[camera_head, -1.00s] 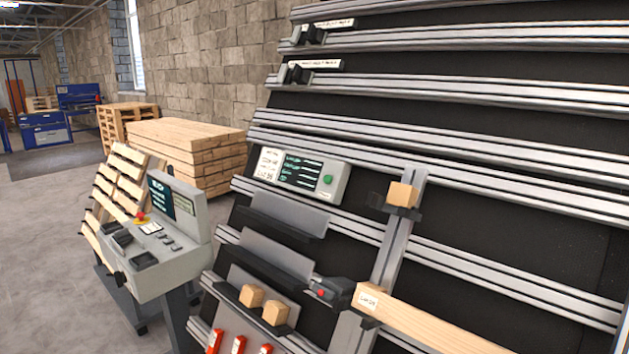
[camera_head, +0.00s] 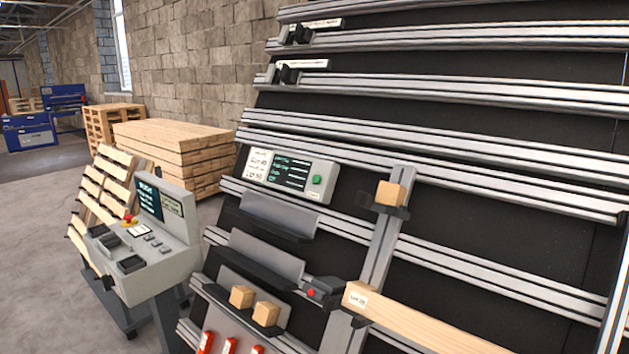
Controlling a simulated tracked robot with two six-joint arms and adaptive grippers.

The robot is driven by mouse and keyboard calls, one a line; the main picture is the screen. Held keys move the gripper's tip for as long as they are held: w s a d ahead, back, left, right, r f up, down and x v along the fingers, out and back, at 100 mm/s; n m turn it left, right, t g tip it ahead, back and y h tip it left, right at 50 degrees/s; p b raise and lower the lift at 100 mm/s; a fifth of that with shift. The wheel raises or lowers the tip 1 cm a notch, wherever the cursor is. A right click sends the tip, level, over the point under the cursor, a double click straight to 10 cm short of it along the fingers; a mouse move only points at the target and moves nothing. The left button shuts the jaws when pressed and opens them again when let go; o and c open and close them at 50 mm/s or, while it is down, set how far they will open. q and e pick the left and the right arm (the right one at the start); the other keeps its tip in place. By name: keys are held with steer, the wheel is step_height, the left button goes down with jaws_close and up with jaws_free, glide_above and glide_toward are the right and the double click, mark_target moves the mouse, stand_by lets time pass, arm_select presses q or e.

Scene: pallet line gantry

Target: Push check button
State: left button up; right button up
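A grey panel box (camera_head: 291,174) with a small screen and a white label is mounted on the black slatted wall. A green button (camera_head: 317,180) sits at the right end of its face; I take this as the check button, though its lettering is too small to read. A separate red button (camera_head: 311,293) is on a dark device lower on the wall. Neither of my grippers is in view, and nothing touches the green button.
A grey control console (camera_head: 150,240) with a red emergency knob stands at left. A labelled timber beam (camera_head: 420,320) projects at lower right beside a grey upright (camera_head: 378,255). Wood blocks (camera_head: 254,304) rest on a lower shelf. Grey floor lies open at far left.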

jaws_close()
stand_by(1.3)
